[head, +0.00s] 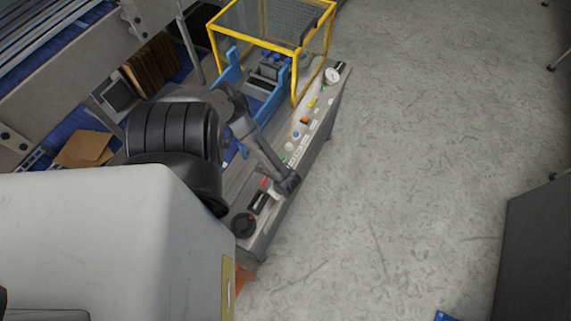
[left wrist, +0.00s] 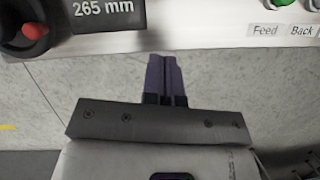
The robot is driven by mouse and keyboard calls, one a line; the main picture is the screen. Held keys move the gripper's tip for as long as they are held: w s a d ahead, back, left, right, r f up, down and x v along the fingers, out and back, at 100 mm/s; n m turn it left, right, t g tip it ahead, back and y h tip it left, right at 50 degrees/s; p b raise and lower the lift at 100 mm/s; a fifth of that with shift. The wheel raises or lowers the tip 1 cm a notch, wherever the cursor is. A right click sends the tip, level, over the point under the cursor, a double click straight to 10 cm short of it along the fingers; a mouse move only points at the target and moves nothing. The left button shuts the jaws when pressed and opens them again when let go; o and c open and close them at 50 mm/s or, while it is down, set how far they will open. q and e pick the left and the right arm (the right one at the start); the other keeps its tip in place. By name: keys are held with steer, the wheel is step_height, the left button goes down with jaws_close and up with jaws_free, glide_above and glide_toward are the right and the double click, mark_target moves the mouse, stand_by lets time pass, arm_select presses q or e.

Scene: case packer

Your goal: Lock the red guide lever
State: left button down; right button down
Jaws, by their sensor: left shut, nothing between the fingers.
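In the left wrist view, a red-tipped part (left wrist: 35,30) sits on a round black knob (left wrist: 14,42) at the upper left, beside the "265 mm" display. I cannot tell whether this is the guide lever or how it is set. In the head view, the black knob (head: 243,224) is at the near end of the machine's control panel, and a small red part (head: 265,183) lies farther along. My left gripper (left wrist: 166,82) is shut and empty, just off the panel's front edge, apart from the red part. In the head view, its fingers cannot be made out.
The "265 mm" display (left wrist: 103,12) is left of the fingers; a green button (left wrist: 283,3) is to the right. Farther along the panel are several buttons and a gauge (head: 332,75). A yellow-framed guard (head: 297,70) stands behind. Floor (head: 420,150) right of the machine is clear.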

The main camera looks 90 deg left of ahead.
arm_select(q)
steer(key=v, duration=0.6)
steer(key=shift+r, duration=0.25)
steer(key=shift+w, duration=0.1)
stand_by(0.3)
